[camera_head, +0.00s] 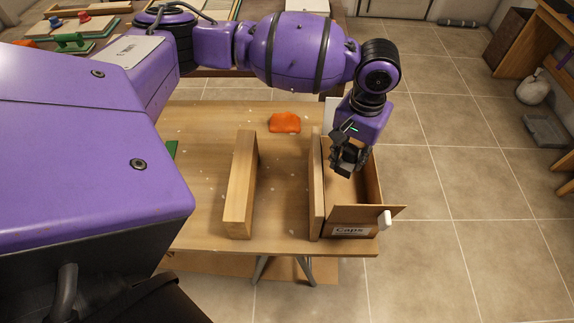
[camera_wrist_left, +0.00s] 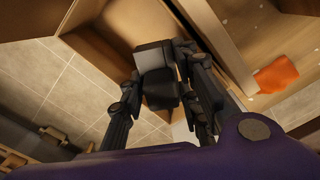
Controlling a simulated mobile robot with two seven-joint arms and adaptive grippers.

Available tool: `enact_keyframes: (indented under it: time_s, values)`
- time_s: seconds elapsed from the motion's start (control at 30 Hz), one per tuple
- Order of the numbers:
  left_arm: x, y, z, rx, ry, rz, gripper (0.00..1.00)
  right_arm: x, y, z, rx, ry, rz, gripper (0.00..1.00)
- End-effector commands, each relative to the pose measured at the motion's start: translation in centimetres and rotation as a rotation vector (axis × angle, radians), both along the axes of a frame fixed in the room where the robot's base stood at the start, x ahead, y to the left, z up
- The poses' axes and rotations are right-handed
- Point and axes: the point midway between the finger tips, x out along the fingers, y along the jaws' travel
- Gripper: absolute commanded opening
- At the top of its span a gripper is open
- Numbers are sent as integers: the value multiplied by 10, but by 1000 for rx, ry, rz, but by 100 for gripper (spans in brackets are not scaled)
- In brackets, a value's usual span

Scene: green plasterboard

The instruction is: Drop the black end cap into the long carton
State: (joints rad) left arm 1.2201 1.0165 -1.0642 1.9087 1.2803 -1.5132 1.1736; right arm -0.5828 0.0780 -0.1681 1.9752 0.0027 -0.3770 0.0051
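The long carton (camera_head: 372,190) stands at the right end of the table, open at the top, with a "Caps" label on its near end. My left gripper (camera_head: 347,165) is over the carton's opening, pointing down. In the left wrist view, its fingers (camera_wrist_left: 162,100) are closed around the black end cap (camera_wrist_left: 156,72), a dark blocky piece. In the head view the cap is hard to tell from the dark fingers. The carton's brown walls (camera_wrist_left: 118,25) show behind the cap in the wrist view. My right gripper is not in view.
Two wooden boards (camera_head: 240,185) stand on edge on the table (camera_head: 285,205), one right along the carton's left side. An orange piece (camera_head: 285,122) lies at the back. The carton's near flap (camera_head: 365,213) sticks out. The tabletop between the boards is clear.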

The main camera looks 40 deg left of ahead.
Motion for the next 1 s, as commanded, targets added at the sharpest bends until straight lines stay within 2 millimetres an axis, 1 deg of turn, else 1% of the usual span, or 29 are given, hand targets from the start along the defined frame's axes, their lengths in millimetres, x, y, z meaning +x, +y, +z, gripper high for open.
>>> enact_keyframes:
  time_s: [0.03, 0.13, 0.17, 0.43, 0.57, 0.67, 0.9, 1.0]
  values:
    - [1, 0, 1, 0, -3, -1, 36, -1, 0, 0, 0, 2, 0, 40]
    - [1, 0, 1, 0, -3, -1, 50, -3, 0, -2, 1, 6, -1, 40]
    - [1, 0, 1, 0, -3, -1, 52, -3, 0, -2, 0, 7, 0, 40]
    - [1, 0, 1, 0, -2, -1, 52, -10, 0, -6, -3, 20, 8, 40]
    - [1, -1, 8, -1, -4, -1, 52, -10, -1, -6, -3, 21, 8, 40]
    - [2, -1, 23, -2, -6, -1, 52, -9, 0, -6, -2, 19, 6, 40]
    - [2, 0, 75, -1, -7, -2, 52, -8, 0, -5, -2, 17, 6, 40]
    - [2, -1, 94, -1, -6, -2, 52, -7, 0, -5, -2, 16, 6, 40]
